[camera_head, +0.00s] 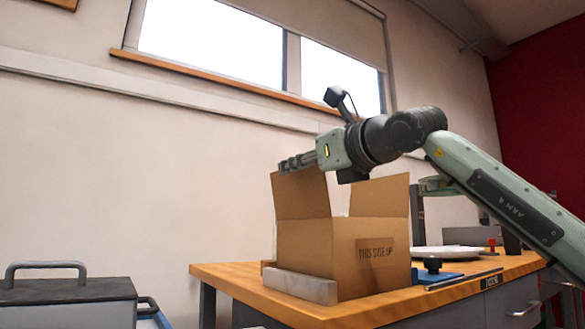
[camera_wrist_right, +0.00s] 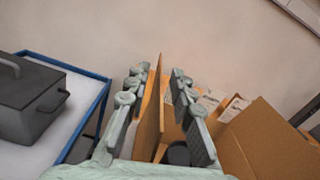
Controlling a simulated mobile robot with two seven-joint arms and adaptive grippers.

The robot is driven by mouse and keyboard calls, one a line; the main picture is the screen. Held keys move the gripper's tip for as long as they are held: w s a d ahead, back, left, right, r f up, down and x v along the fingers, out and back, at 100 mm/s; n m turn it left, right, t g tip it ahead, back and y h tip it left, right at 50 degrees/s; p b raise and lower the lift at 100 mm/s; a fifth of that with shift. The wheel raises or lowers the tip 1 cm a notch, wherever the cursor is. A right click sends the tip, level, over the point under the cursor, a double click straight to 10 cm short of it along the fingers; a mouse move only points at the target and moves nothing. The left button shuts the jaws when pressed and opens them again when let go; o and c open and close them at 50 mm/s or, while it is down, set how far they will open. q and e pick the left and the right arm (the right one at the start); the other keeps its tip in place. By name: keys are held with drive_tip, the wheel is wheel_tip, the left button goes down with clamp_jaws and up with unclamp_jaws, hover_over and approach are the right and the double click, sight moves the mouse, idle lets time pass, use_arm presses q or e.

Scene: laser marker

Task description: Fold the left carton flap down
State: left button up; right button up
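An open brown carton (camera_head: 372,262) marked "THIS SIDE UP" stands on the wooden bench. Its left flap (camera_head: 299,197) stands up, leaning slightly outward. Another flap (camera_head: 381,197) stands up on the right side. My right gripper (camera_head: 290,163) is at the top edge of the left flap. In the right wrist view its fingers (camera_wrist_right: 160,100) are spread, one on each side of the left flap (camera_wrist_right: 149,115), with gaps visible, so it looks open around the flap. The other flap (camera_wrist_right: 262,135) shows at right there. My left gripper is in neither view.
A pale block (camera_head: 300,287) lies against the carton's base on the bench (camera_head: 235,277). A blue fixture with a black knob (camera_head: 432,266) and a white round plate (camera_head: 446,252) are to its right. A dark handled case (camera_head: 68,300) stands at lower left, apart from the bench.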

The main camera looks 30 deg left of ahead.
drive_tip(key=shift+x, duration=0.95)
drive_tip(key=shift+c, duration=0.6)
clamp_jaws()
